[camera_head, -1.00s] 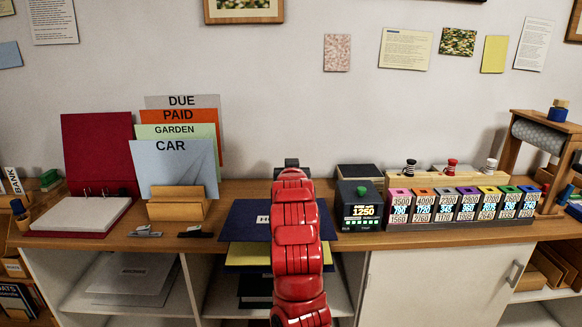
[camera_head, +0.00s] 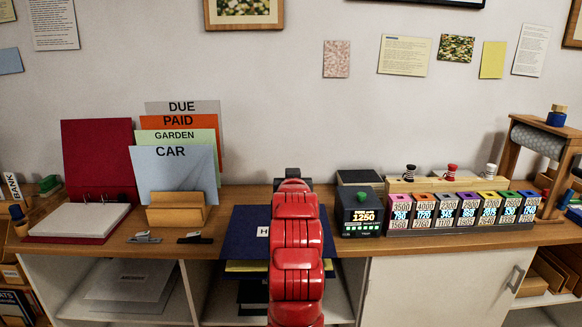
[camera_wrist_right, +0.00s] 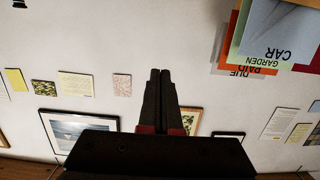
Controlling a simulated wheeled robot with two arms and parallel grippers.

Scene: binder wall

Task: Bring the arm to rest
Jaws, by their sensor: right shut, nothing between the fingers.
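My red right arm rises up the middle of the head view, in front of the counter. Its gripper (camera_head: 292,175) is at the top, at about the height of the counter's back edge. In the right wrist view the two dark fingers (camera_wrist_right: 160,95) lie together, with nothing between them. That view looks toward the wall and shows it upside down. The fingers touch nothing that I can see. A dark blue binder (camera_head: 245,232) lies on the counter, partly hidden behind my arm. My left gripper is not in view.
An open red binder (camera_head: 98,158) and a wooden holder (camera_head: 177,214) with labelled cards stand at left. A black box (camera_head: 360,212) and a row of numbered blocks (camera_head: 460,210) stand at right. Framed pictures (camera_wrist_right: 78,132) hang on the wall. The counter's front edge runs below.

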